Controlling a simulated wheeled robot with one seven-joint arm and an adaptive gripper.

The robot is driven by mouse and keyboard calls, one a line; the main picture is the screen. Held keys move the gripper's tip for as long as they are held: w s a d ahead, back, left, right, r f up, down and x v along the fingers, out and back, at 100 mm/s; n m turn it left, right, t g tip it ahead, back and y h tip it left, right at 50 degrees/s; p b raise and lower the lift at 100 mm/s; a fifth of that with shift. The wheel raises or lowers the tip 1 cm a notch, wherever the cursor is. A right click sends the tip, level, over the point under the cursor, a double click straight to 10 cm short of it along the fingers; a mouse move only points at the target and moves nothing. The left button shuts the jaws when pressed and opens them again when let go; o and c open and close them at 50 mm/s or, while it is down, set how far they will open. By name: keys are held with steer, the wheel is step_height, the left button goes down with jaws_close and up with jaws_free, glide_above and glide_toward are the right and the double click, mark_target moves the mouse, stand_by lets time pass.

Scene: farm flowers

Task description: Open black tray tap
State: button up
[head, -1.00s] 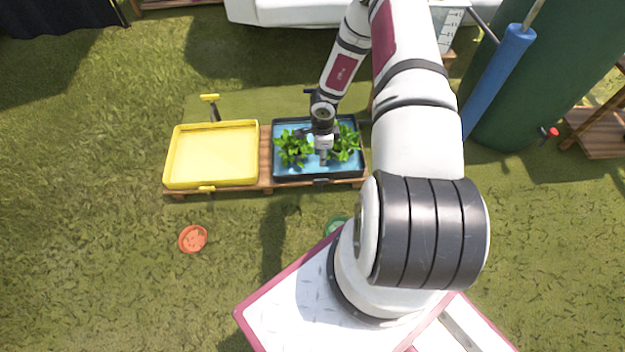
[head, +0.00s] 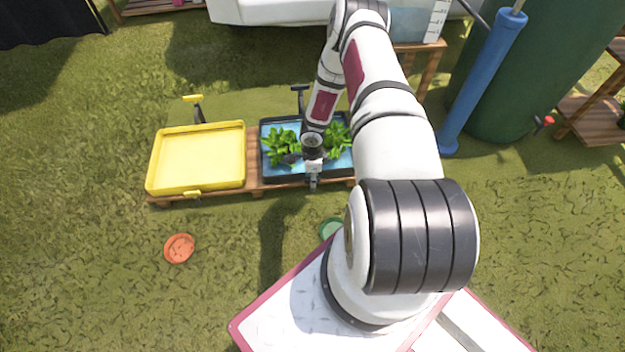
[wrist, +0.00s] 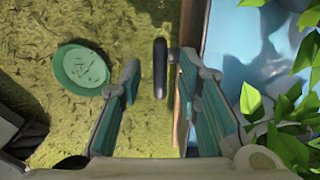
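The black tray (head: 264,160) stands on a low wooden pallet, holding blue water and green plants. Its rim and blue inside show at the right of the wrist view (wrist: 225,45). My gripper (head: 313,186) is over the tray's front edge, pointing down. In the wrist view my gripper (wrist: 157,82) is open, with a teal-padded finger on each side. A dark upright bar, the black tap handle (wrist: 160,68), shows between and slightly beyond the fingertips, nearer the right one. I see no clear contact. In the head view my gripper hides this front tap.
The yellow tray (head: 152,178) stands to the left, with a yellow front tap (head: 192,194) and a yellow-topped piece behind. A green dish (head: 329,229) and an orange dish (head: 179,248) lie on the grass. Grass in front of the pallet is mostly clear.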

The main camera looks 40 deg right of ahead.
steer(key=shift+f, duration=0.2)
jaws_close()
